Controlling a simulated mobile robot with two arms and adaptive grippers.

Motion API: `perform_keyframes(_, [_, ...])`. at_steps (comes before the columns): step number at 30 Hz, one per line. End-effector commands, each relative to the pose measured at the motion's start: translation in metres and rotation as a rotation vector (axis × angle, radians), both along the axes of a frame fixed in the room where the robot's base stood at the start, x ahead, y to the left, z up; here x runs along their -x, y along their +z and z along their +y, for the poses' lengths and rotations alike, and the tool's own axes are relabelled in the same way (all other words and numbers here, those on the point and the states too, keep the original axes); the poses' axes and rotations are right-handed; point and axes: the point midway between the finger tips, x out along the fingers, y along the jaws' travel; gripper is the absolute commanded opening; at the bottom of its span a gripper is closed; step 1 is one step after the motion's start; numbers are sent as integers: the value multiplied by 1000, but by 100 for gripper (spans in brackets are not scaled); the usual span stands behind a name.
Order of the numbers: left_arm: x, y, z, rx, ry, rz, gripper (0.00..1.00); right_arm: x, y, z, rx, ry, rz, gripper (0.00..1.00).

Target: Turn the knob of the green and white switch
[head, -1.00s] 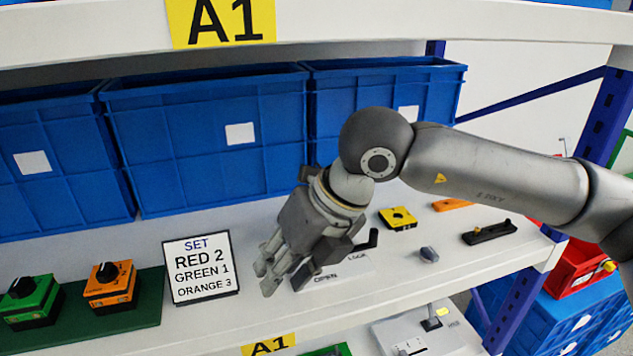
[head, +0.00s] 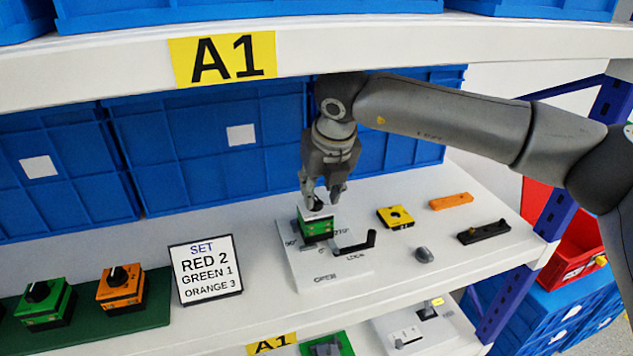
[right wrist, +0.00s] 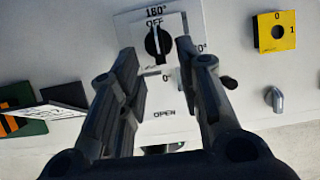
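The green and white switch (head: 317,224) stands on a white plate with angle marks and the word OPEN, in the middle of the shelf. Its black knob (right wrist: 158,42) shows in the right wrist view below the mark OFF, and its white pointer line looks roughly upright there. In the head view, my right gripper (head: 325,196) points down just above the switch, with its fingers apart around the knob's top. In the right wrist view, the right gripper's fingers (right wrist: 158,62) are spread to either side of the knob, with no clear contact. My left gripper is not in view.
A black lever (head: 357,244) sits right of the switch on the same plate. A grey knob (head: 424,255), a yellow plate (head: 396,217) and a black bar (head: 484,231) lie farther right. A sign (head: 206,270) stands left. Blue bins (head: 240,150) stand behind, with the upper shelf (head: 120,62) overhead.

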Motion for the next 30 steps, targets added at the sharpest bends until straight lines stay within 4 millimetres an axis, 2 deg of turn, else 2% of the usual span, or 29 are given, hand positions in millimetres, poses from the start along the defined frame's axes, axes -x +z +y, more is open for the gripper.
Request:
perform_keyframes(3, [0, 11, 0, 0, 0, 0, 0, -14, 1, 5, 0, 0, 1, 32])
perform_keyframes(6, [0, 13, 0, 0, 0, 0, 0, -18, -15, 6, 1, 1, 2, 32])
perform_keyframes(12, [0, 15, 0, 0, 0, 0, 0, -22, -27, 8, -1, 1, 0, 32])
perform_keyframes(20, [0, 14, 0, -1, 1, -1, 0, -23, -28, 8, 0, 1, -1, 32])
perform_keyframes(27, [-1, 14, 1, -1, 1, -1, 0, -23, -28, 8, -1, 1, -1, 1])
perform_keyframes(30, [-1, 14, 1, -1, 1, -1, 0, -23, -28, 8, -1, 1, -1, 0])
